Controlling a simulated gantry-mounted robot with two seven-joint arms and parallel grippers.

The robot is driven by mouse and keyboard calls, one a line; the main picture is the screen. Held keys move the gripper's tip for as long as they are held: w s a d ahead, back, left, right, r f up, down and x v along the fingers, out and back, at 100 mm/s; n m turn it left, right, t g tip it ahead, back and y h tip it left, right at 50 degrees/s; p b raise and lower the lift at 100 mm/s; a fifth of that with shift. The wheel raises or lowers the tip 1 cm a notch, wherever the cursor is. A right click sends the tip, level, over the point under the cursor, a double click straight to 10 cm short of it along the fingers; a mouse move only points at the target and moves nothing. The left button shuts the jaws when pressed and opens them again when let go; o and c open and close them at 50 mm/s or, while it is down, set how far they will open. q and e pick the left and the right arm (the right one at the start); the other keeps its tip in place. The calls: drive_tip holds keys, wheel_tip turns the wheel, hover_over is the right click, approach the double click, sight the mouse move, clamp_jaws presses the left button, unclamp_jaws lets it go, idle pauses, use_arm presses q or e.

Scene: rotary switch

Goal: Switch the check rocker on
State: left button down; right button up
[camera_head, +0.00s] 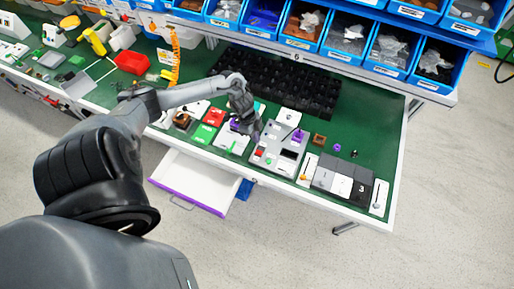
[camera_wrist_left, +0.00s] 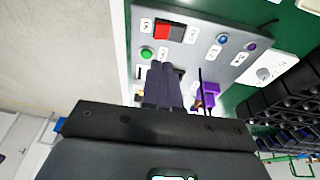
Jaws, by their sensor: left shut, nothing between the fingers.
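A grey control panel (camera_head: 272,137) lies on the green bench; it fills the upper middle of the left wrist view (camera_wrist_left: 196,62). A red-and-black rocker (camera_wrist_left: 170,32) sits near the panel's far edge in the wrist view; its label is too small to read, so I cannot confirm it is the check rocker. A green button (camera_wrist_left: 146,54) sits beside it. My left gripper (camera_wrist_left: 164,68) is shut and empty, its fingertips over the panel close to the green button; contact cannot be told. It also shows in the head view (camera_head: 256,138). The fingers hide part of the panel.
A purple handle (camera_wrist_left: 208,95) and a thin black lever stand close beside the fingers. Blue and purple buttons lie further right. An open white drawer (camera_head: 190,181) juts out below the bench front. Blue bins (camera_head: 343,37) line the shelf above a black tray (camera_head: 275,85).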

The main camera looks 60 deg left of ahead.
sight(259, 153)
use_arm(q)
drive_tip(key=x, duration=0.5)
drive_tip(key=s+x, duration=0.1)
drive_tip(key=x, duration=0.1)
drive_tip(key=shift+a+f, duration=0.25)
drive_tip(key=shift+f, duration=0.3)
use_arm(e)
drive_tip(key=shift+a+f, duration=0.15)
drive_tip(key=shift+f, duration=0.1)
